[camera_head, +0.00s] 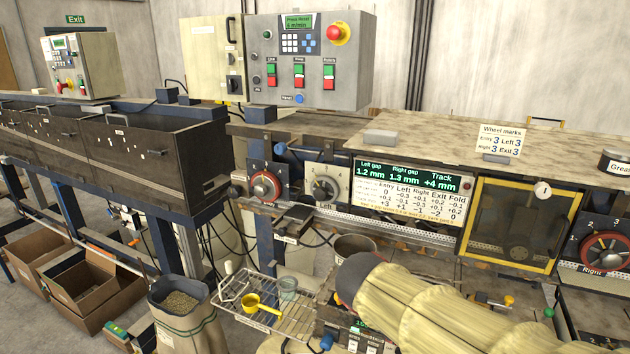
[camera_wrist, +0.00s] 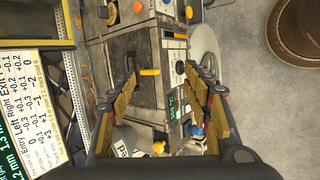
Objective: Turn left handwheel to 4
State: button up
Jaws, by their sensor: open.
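The left handwheel (camera_head: 325,188) is a pale round wheel on a white dial plate, with the word "Left" below it. In the wrist view my gripper (camera_wrist: 168,72) is open and empty, fingers spread above the equipment below the panel. The left handwheel is not visible in the wrist view. The display (camera_head: 408,179) reads left gap 1.2 mm, right gap 1.3 mm, track +4 mm.
A red handwheel (camera_head: 266,187) is left of the left handwheel; another red one labelled "Right" (camera_head: 605,250) is at far right. A card (camera_head: 499,140) reads "Wheel marks", all 3. A wire rack (camera_head: 266,302) with a yellow scoop (camera_head: 258,304) stands below.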

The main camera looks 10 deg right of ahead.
jog(key=w+r+n+t+h+p, duration=0.1)
jog(key=w+r+n+h+p, duration=0.35)
jog(key=w, duration=0.65)
jog(key=n+t+p, duration=0.8)
jog(key=n+t, duration=0.2)
jog(key=n, duration=0.8)
send_near(319, 197)
jog(key=x, duration=0.2)
jog(key=shift+y, duration=0.35)
jog(key=x, duration=0.7)
jog(key=shift+w+d+r, duration=0.15)
jog(key=shift+d+r, duration=0.05)
jog(key=shift+d, duration=0.05)
jog(key=shift+c, duration=1.3)
jog(key=c, duration=0.9)
